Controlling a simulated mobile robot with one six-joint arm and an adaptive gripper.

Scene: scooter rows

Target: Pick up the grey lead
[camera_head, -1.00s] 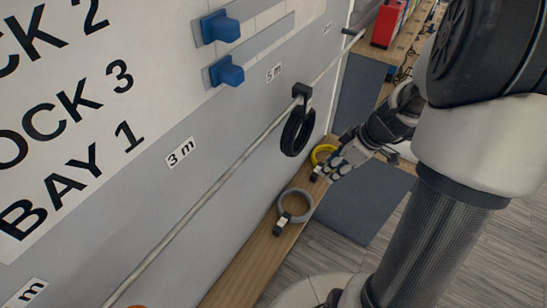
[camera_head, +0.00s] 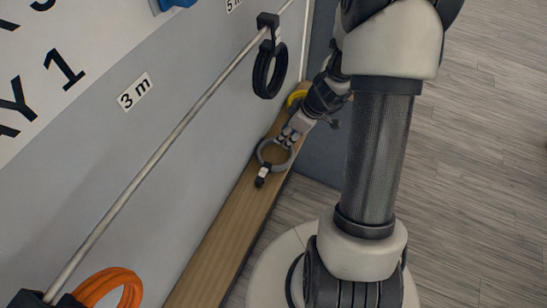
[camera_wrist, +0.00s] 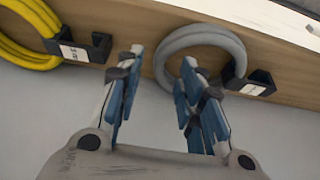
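The grey lead (camera_head: 262,154) is a coiled ring with a black tagged clip, lying on the wooden shelf along the wall. It also shows in the wrist view (camera_wrist: 205,32), with its black clip (camera_wrist: 250,82) to the right. My gripper (camera_head: 291,134) is at the coil's far side in the head view. In the wrist view my gripper (camera_wrist: 163,75) is open, its blue-padded fingers apart. The right finger overlaps the coil's lower left part, and the left finger is left of the coil. I cannot tell whether they touch it.
A yellow lead (camera_wrist: 25,45) lies on the same wooden shelf (camera_head: 222,232), left of the fingers in the wrist view. A black lead (camera_head: 257,72) hangs from the wall rail (camera_head: 172,137). An orange lead (camera_head: 108,284) is nearer. The floor at right is clear.

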